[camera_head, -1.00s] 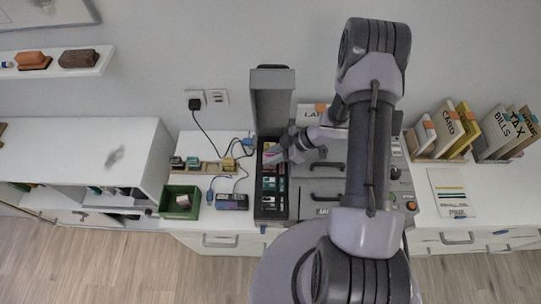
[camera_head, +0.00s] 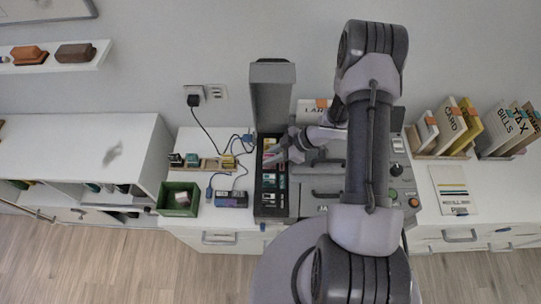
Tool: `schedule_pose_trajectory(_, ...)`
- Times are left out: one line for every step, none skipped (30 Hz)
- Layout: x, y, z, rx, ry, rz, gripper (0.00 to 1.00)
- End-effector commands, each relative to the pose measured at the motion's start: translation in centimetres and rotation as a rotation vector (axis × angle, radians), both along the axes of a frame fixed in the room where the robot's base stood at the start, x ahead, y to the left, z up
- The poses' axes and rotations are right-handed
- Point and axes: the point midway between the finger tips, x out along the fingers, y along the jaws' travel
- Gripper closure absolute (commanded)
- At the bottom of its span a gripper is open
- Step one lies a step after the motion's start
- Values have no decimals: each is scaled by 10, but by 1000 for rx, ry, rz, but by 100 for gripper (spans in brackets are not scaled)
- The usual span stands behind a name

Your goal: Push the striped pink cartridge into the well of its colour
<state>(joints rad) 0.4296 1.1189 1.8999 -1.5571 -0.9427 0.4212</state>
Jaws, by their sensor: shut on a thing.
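The dark cartridge case (camera_head: 272,212) stands open on the desk, with its grey lid (camera_head: 271,98) raised at the back. Its wells hold several coloured labelled cartridges, with pale and teal ones (camera_head: 268,182) in the front rows. My gripper (camera_head: 271,158) reaches in from the right over the back part of the case. It is shut on a small pinkish thing, which I take to be the striped pink cartridge (camera_head: 268,152). The gripper mostly hides it, and its stripes are too small to make out. I cannot tell how deep it sits in a well.
A green bin (camera_head: 166,210) with a pinkish item inside and a dark purple box (camera_head: 231,199) are left of the case. Small bottles (camera_head: 192,160) and cables are behind them. A grey machine with knobs (camera_head: 397,170) is close on the right, under my arm.

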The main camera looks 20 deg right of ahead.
Motion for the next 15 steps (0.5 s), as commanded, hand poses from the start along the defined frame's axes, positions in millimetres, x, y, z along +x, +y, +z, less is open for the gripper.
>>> schedule_pose_trajectory(0,0,-2,0,0,0,100)
schedule_pose_trajectory(0,0,-3,0,0,0,100)
schedule_pose_trajectory(0,0,-4,0,0,0,100)
schedule_pose_trajectory(0,0,-5,0,0,0,100)
schedule_pose_trajectory(0,0,-5,0,0,0,100)
schedule_pose_trajectory(0,0,-6,0,0,0,100)
schedule_pose_trajectory(0,0,-7,0,0,0,100)
schedule_pose_trajectory(0,0,-8,0,0,0,100)
schedule_pose_trajectory(0,0,-9,0,0,0,100)
schedule_pose_trajectory(0,0,-10,0,0,0,100)
schedule_pose_trajectory(0,0,-10,0,0,0,100)
schedule_pose_trajectory(0,0,-11,0,0,0,100)
schedule_pose_trajectory(0,0,-11,0,0,0,100)
schedule_pose_trajectory(0,0,-10,0,0,0,100)
schedule_pose_trajectory(0,0,-10,0,0,0,100)
